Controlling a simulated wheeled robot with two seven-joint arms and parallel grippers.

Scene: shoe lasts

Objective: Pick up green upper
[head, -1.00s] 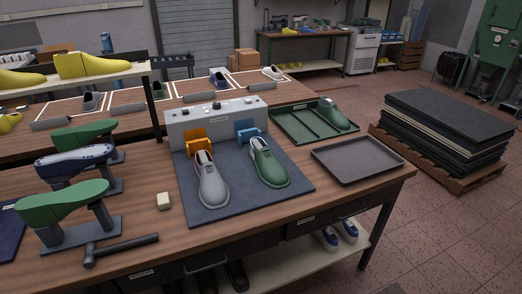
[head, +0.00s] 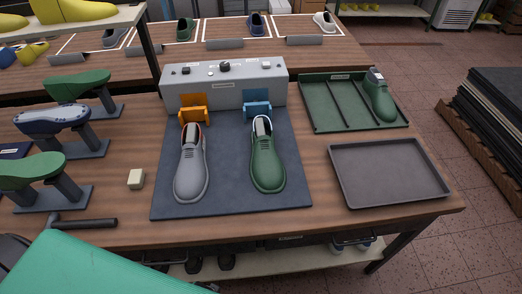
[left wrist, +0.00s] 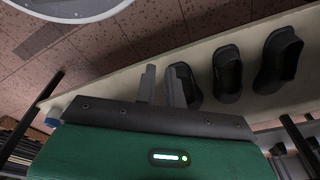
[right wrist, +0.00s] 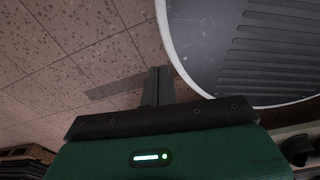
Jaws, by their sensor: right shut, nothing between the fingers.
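In the head view a green shoe upper (head: 267,165) lies on the dark mat in front of a blue clamp (head: 257,109). A second green upper (head: 379,98) lies in the right part of the green divided tray (head: 313,122). A smaller green one (head: 184,31) stands on the back table. My left gripper (left wrist: 163,84) is empty, its fingers apart, with the lower shelf and dark shoes behind it. My right gripper (right wrist: 158,86) is shut and empty above the floor. Neither gripper shows in the head view.
A grey upper (head: 191,167) lies left of the green one by an orange clamp (head: 193,106). An empty grey tray (head: 388,201) is at right. Green (head: 75,83) and navy (head: 51,121) forms on stands, a hammer (head: 86,223) and a pale block (head: 136,179) are left.

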